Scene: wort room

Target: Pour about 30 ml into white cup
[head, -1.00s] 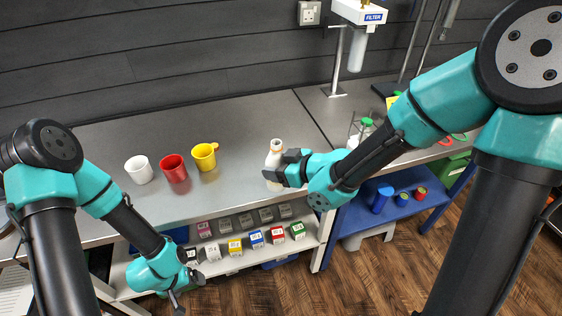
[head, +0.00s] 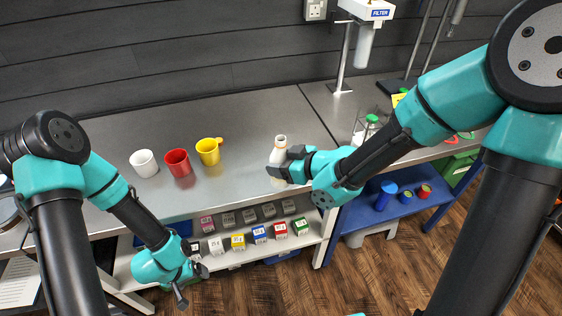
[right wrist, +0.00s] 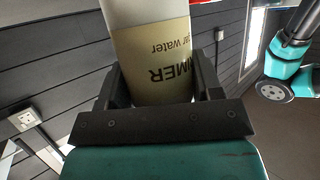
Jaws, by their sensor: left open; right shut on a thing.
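A white cup (head: 143,163) stands upright on the grey metal bench at the left, beside a red cup (head: 178,162) and a yellow cup (head: 208,151). My right gripper (head: 285,168) is shut on a white bottle (head: 279,152), held upright to the right of the cups. The bottle also shows in the right wrist view (right wrist: 150,65) between the fingers, with a beige label reading partly "water". Whether its base touches the bench is hard to tell. My left gripper (head: 190,287) is open and empty, low in front of the bench, below the cups.
The bench top (head: 235,110) is clear behind the cups. A glass bottle with a green cap (head: 369,124) in a rack and a filter stand (head: 343,60) are at the right. Small boxes (head: 260,233) line the shelf below.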

